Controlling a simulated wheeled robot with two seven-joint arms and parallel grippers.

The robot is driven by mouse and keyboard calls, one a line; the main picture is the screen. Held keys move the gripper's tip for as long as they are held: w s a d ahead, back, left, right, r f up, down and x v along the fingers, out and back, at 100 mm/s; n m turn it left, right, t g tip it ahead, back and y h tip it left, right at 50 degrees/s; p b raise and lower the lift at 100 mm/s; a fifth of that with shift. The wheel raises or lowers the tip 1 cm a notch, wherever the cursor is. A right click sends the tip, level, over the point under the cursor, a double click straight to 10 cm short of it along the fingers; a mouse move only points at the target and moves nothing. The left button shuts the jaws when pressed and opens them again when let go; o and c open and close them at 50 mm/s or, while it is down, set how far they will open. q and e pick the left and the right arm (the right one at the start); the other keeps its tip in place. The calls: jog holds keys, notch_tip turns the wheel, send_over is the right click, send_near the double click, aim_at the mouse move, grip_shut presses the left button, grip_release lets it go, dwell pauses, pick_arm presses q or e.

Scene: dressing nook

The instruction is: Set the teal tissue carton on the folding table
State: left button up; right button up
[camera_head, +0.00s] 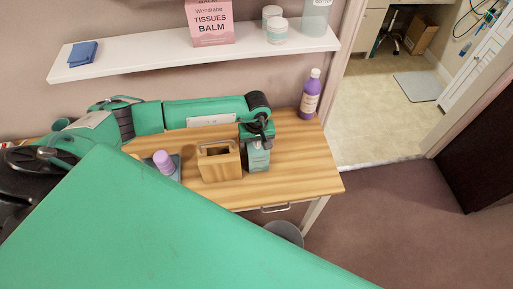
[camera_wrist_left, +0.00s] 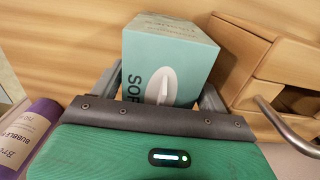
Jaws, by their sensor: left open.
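The teal tissue carton (camera_head: 257,160) stands on a wooden table with a drawer, to the right of a wooden box. My left gripper (camera_head: 257,140) is above it, pointing down. In the left wrist view the carton (camera_wrist_left: 168,55) shows between the two open fingers, which lie one on each side; whether they touch it I cannot tell. Its lower part is hidden in the head view. I see no table that is clearly a folding table. My right gripper is not in view.
The wooden box (camera_head: 219,163) stands close beside the carton. A purple bottle (camera_head: 310,95) stands at the table's back right corner, and a lilac-capped item (camera_head: 163,160) at left. A white shelf (camera_head: 190,62) hangs above. A doorway with pale floor opens at right.

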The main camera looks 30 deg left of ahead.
pick_arm(q)
jog(key=c, duration=0.9)
jog(key=shift+r, duration=0.1)
